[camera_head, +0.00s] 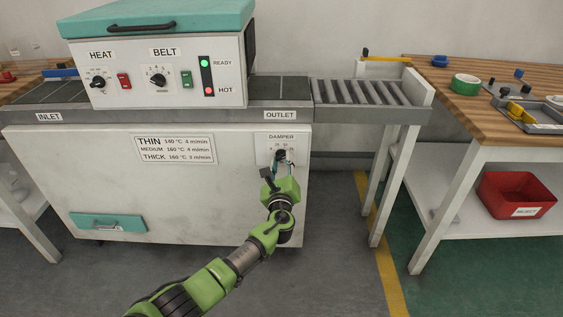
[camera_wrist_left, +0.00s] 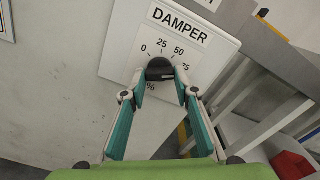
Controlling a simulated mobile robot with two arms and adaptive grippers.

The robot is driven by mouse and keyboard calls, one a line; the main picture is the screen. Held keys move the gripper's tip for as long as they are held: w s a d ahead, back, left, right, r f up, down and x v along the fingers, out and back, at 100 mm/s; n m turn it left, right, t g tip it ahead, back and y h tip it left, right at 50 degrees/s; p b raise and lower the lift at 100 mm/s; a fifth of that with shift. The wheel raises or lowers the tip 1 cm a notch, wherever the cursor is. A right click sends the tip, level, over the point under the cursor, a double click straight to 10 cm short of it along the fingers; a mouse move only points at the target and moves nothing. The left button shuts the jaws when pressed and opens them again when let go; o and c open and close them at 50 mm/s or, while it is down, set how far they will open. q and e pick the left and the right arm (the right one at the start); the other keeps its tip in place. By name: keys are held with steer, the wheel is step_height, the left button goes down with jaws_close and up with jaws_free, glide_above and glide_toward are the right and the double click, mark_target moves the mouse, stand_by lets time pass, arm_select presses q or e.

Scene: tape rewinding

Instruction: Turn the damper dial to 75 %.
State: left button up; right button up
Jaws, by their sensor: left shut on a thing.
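The damper dial (camera_head: 281,153) is a small black knob on a white plate under the outlet, on the front of the white machine. In the left wrist view the dial (camera_wrist_left: 158,68) sits below the printed word DAMPER, with 0, 25, 50 and 75 around it; lower marks are partly hidden by my fingers. My left gripper (camera_head: 283,164) reaches the plate from the front. In its wrist view the left gripper (camera_wrist_left: 159,92) has its teal fingers on both sides of the knob, shut on it. I cannot make out which mark the knob points to.
Above the dial are the heat knob (camera_head: 98,83), the belt knob (camera_head: 157,78) and green and red lamps. A roller outlet table (camera_head: 372,92) stands to the right, its legs near my arm. A wooden bench (camera_head: 480,120) with a red bin (camera_head: 516,195) is farther right.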

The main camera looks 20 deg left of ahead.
arm_select(q)
steer(key=shift+f, duration=0.15)
steer(key=o, duration=1.1)
steer(key=shift+s, duration=0.1)
steer(key=v, duration=1.2)
